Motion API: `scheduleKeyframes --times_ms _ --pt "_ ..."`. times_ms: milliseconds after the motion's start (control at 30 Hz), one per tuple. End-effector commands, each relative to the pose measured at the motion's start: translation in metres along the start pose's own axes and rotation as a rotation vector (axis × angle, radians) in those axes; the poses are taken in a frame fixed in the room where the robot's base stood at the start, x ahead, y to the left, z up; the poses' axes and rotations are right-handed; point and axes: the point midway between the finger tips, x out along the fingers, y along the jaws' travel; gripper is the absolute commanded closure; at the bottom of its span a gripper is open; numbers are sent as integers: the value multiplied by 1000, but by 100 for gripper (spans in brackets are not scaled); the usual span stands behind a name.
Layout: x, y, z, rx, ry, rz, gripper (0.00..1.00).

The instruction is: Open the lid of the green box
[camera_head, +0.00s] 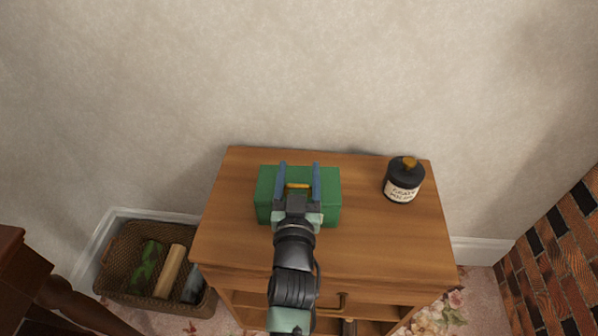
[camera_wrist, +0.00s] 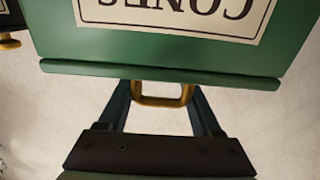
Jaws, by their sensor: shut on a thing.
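The green box (camera_head: 264,196) sits on the wooden cabinet top, left of its middle. In the wrist view the green box (camera_wrist: 70,38) is upside down, with a cream label partly reading "CONES". Its lid (camera_wrist: 225,82) appears closed, as a thin green strip along the box edge. A brass handle (camera_wrist: 163,101) stands out from the lid. My gripper (camera_wrist: 160,92) has its two fingers at either side of the handle, shut on it. In the head view my gripper (camera_head: 299,170) reaches over the box, and the brass handle (camera_head: 298,186) shows between its blue fingers. My wrist hides the box's near middle.
A black jar (camera_head: 404,181) with a gold knob stands to the right on the cabinet top (camera_head: 370,235). The wall (camera_head: 300,75) is close behind. A wicker basket (camera_head: 128,272) stands on the floor at left. The cabinet top between box and jar is clear.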

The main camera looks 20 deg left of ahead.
Motion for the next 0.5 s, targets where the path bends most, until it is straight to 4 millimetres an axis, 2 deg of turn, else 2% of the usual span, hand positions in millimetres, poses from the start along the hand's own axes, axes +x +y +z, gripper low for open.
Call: scheduleKeyframes --times_ms 33,100,500 --pt "0 1 0 0 0 1 87" --pt "0 1 0 0 0 1 99" --pt "0 1 -2 0 -8 2 100"
